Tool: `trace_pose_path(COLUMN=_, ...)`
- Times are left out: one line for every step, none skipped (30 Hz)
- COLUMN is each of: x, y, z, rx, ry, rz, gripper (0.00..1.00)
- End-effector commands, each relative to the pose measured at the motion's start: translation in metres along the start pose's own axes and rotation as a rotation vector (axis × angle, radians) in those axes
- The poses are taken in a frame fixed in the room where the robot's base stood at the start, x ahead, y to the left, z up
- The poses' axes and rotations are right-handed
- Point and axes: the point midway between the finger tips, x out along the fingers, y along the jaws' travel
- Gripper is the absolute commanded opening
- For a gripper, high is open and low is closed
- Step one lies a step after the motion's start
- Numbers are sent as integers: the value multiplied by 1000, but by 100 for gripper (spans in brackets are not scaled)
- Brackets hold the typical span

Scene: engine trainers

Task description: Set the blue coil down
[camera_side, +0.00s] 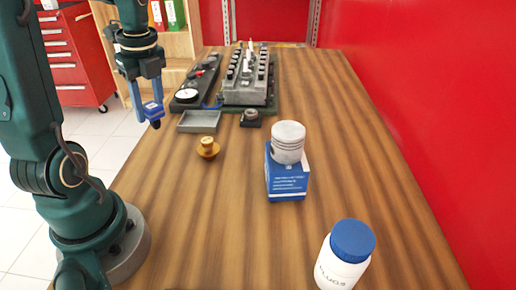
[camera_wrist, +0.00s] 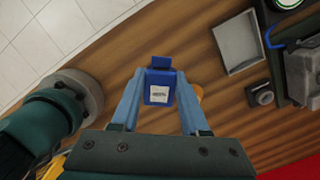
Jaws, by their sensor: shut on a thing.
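The blue coil (camera_side: 152,109) is a small blue block with a dark lower end. It hangs in my gripper (camera_side: 148,92) at the left of the side view, high near the table's left edge. In the wrist view the coil (camera_wrist: 160,88) shows a white label and sits between the two fingers of my gripper (camera_wrist: 160,98), which are shut on it. A grey shallow tray (camera_side: 199,121) lies on the table to the right of the coil; it also shows in the wrist view (camera_wrist: 238,42), up and right of the coil.
A grey engine block (camera_side: 248,90) and a dark gauge panel (camera_side: 190,92) stand at the back. A brass part (camera_side: 208,148), a small dark part (camera_side: 251,118), a piston (camera_side: 288,142) on a blue box (camera_side: 287,180) and a white bottle (camera_side: 340,268) stand around. The table's middle front is clear.

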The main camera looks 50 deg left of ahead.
Motion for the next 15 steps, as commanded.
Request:
trace_pose_path(x=-3, y=-6, z=-13, rx=106, ry=-1, rz=-15, gripper=0)
trace_pose_path(x=-4, y=-9, z=-20, rx=166, ry=-2, rz=-23, gripper=0)
trace_pose_path(x=-6, y=-13, z=-30, rx=248, ry=-3, rz=-35, gripper=0)
trace_pose_path(x=-8, y=-16, z=-38, rx=310, ry=-4, rz=-44, gripper=0)
trace_pose_path(x=-9, y=-18, z=-47, rx=374, ry=-6, rz=-52, gripper=0)
trace_pose_path(x=-11, y=-21, z=-58, rx=459, ry=-7, rz=-64, gripper=0)
trace_pose_path(x=-13, y=-23, z=-67, rx=523, ry=-9, rz=-73, gripper=0)
trace_pose_path(x=-15, y=-24, z=-76, rx=586, ry=-11, rz=-81, gripper=0)
trace_pose_path(x=-17, y=-25, z=-89, rx=668, ry=-13, rz=-93, gripper=0)
trace_pose_path(x=-19, y=-26, z=-98, rx=728, ry=-15, rz=-102, gripper=0)
trace_pose_path(x=-20, y=-26, z=-107, rx=786, ry=-17, rz=-111, gripper=0)
trace_pose_path(x=-23, y=-26, z=-119, rx=861, ry=-20, rz=-123, gripper=0)
trace_pose_path(x=-24, y=-25, z=-128, rx=915, ry=-22, rz=-132, gripper=0)
trace_pose_path(x=-26, y=-24, z=-137, rx=967, ry=-23, rz=-141, gripper=0)
trace_pose_path(x=-28, y=-22, z=-148, rx=1031, ry=-25, rz=-152, gripper=0)
